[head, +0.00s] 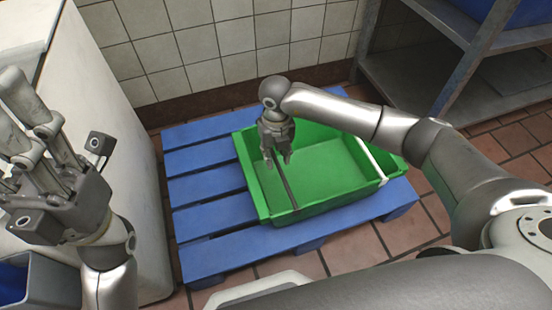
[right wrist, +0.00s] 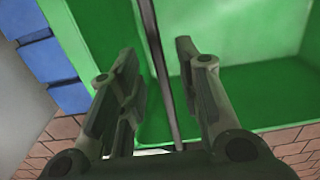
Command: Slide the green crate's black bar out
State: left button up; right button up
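The green crate (head: 322,200) sits on a blue pallet. Its thin black bar (head: 286,192) runs across the crate's left part, from the back toward the front wall. My right gripper (head: 275,158) points down over the bar's rear part. In the right wrist view the bar (right wrist: 158,60) passes through the gap between the open fingers of the right gripper (right wrist: 160,75), apart from both. How deep the fingers reach around it is hard to tell. My left gripper (head: 14,105) is raised at the far left, fingers spread and empty, away from the crate.
A white bar (head: 363,158) spans the crate's right part. The blue pallet (head: 207,187) stands on brick-coloured tiles by a tiled wall (head: 220,45). A white cabinet (head: 95,75) is at left, a metal shelf (head: 440,85) at right. The crate's visible inside is empty.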

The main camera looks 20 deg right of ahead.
jog(key=shift+f, duration=0.45)
grip_shut()
